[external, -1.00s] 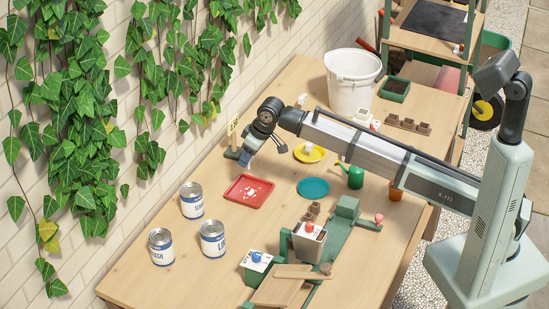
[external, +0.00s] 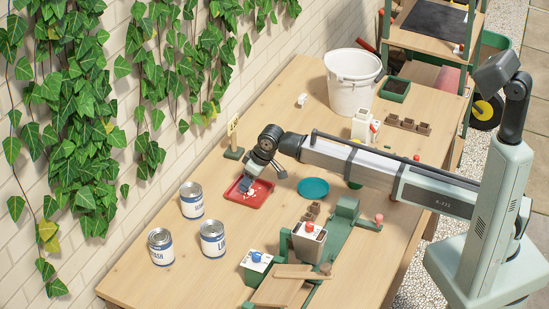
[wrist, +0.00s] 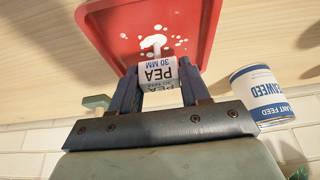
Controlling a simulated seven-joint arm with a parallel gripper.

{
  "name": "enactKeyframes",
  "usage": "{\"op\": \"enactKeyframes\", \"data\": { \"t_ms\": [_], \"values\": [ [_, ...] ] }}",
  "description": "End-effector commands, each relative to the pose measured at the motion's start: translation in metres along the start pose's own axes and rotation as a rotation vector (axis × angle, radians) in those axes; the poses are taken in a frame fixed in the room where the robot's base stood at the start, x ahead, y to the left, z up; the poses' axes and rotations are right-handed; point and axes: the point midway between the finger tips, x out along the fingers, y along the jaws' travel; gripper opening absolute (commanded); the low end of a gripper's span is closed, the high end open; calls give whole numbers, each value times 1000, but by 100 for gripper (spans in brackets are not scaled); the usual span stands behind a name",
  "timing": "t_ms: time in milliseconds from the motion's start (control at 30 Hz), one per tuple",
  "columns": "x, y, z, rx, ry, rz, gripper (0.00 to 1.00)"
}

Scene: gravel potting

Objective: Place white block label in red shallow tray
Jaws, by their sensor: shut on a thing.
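My gripper (external: 249,186) is low over the red shallow tray (external: 232,194), near the middle of the tray in the external view. In the wrist view my gripper (wrist: 156,80) is shut on the white block label (wrist: 158,74), which reads PEA 30 MM. The red tray (wrist: 100,22) fills the upper middle of the wrist view, beyond the label, with a white printed pattern on its floor. I cannot tell whether the label touches the tray floor. In the external view the fingers and the tray's pattern make the label hard to pick out.
Three labelled cans stand at the left, the nearest to the tray (external: 192,201) just beside it. A teal saucer (external: 314,188) lies to its right. A small upright sign (external: 232,132) stands behind. A green-based potting rig (external: 340,228) is in front. Bare tabletop lies between.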

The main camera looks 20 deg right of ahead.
Motion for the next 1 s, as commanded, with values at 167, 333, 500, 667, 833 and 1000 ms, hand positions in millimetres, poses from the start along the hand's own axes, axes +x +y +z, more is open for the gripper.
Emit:
{"op": "enactKeyframes", "data": {
  "t_ms": [167, 333, 500, 667, 833, 1000],
  "values": [
    [0, 0, 0, 0, 0, 0, 18],
    [2, 0, 1, 0, -1, 0, 53],
    [2, 0, 1, 0, -1, 0, 69],
    [2, 0, 1, 0, -1, 0, 72],
    [0, 0, 0, 0, 0, 0, 72],
    [-15, 0, 0, 0, 0, 0, 72]
  ]
}}
